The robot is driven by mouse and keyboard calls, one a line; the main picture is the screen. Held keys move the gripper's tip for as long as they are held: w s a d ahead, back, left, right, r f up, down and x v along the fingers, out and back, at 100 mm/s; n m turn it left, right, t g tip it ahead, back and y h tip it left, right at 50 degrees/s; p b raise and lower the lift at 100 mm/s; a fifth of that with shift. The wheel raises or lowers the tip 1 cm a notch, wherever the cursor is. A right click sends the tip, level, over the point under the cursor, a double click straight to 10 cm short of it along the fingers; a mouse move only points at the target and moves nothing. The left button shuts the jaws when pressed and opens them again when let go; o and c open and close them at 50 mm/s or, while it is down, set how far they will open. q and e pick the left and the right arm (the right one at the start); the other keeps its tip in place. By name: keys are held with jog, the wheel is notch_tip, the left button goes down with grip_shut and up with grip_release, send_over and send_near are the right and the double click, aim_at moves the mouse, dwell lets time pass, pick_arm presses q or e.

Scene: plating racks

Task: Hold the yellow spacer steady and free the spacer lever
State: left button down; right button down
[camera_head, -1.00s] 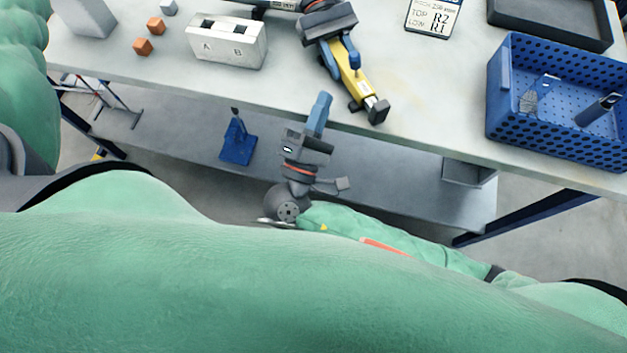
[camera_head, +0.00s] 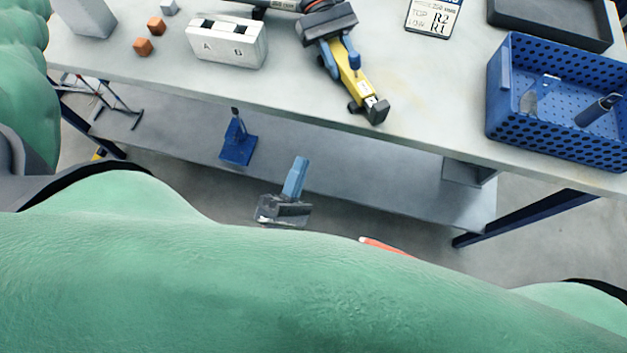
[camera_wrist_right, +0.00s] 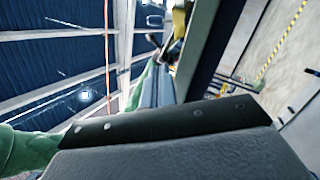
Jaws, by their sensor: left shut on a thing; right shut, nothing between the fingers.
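The yellow spacer (camera_head: 351,80) lies on the table near its front edge, slanting toward the lower right. My left gripper (camera_head: 341,62) is over its upper part, blue fingers on both sides, shut on it. A dark end piece (camera_head: 377,110) sits at the spacer's near end; I cannot tell which part is the lever. My right gripper (camera_head: 297,172) is below and in front of the table edge, apart from the spacer, shut and empty. Its fingers (camera_wrist_right: 158,88) show in the right wrist view, with a small yellow patch beyond that I cannot identify surely.
A white block marked A and B (camera_head: 228,45) and orange cubes (camera_head: 142,46) stand on the left of the table. A blue perforated basket (camera_head: 505,125) is at the right, below a dark tray (camera_head: 550,22). A blue stand (camera_head: 238,145) is on the lower shelf.

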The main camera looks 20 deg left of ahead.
jog(key=s+d+f+g+y, duration=0.1)
jog(key=d+f+g+y, duration=0.1)
jog(key=f, duration=0.5)
jog(key=s+d+f+n+g+y, duration=0.1)
jog(key=s+f+g+y, duration=0.1)
jog(key=f+g, duration=0.3)
jog(key=shift+s+d+f+y, duration=0.3)
jog(key=shift+d+f+y, duration=0.1)
jog(key=shift+f+y, duration=0.65)
jog(key=shift+f, duration=0.1)
